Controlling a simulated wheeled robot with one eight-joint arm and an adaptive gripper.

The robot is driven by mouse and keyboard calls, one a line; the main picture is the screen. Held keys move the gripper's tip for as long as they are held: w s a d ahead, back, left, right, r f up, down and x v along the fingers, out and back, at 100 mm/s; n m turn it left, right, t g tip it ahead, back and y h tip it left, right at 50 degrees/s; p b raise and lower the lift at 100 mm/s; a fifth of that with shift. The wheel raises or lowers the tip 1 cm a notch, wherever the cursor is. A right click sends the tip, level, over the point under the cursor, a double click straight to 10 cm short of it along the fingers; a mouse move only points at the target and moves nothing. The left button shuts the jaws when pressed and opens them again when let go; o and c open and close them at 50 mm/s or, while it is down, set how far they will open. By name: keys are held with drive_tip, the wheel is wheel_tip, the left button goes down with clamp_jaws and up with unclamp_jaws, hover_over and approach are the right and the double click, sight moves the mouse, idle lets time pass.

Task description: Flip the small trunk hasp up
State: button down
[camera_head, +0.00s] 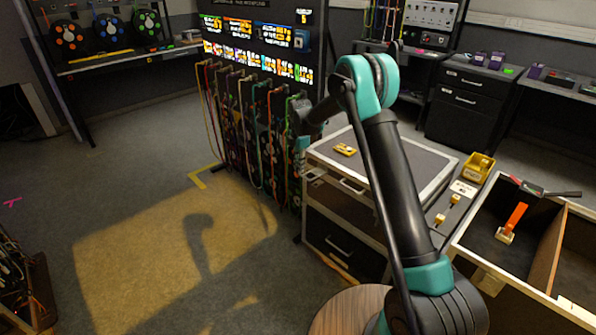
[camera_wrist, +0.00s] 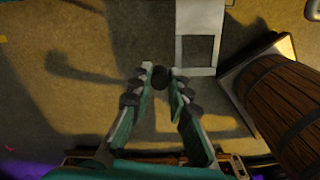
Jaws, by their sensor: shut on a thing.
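A grey-topped trunk with metal edges (camera_head: 375,165) stands in the middle of the head view, with small latches on its front. I cannot single out its hasp for sure. My gripper (camera_head: 303,143) is at the far left side of this trunk, small and partly hidden by my own arm. In the wrist view my gripper's fingers (camera_wrist: 162,72) are close together on a small dark round thing (camera_wrist: 160,77). I cannot tell whether that is the hasp. A pale plate with a square opening (camera_wrist: 182,40) shows just beyond the fingertips; what it belongs to is unclear.
A wooden barrel (camera_wrist: 285,110) stands at the right of the wrist view. An open trunk (camera_head: 480,235) with an orange-handled tool (camera_head: 513,219) is at the right. A rack of hanging cables (camera_head: 245,130) stands behind my gripper.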

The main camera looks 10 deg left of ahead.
drive_tip(key=shift+w+d+r, duration=0.45)
drive_tip(key=shift+w+r, duration=0.1)
drive_tip(key=shift+r, duration=0.1)
drive_tip(key=c, duration=1.4)
unclamp_jaws()
drive_tip(key=shift+c, duration=0.2)
wheel_tip(320, 180, up, 12)
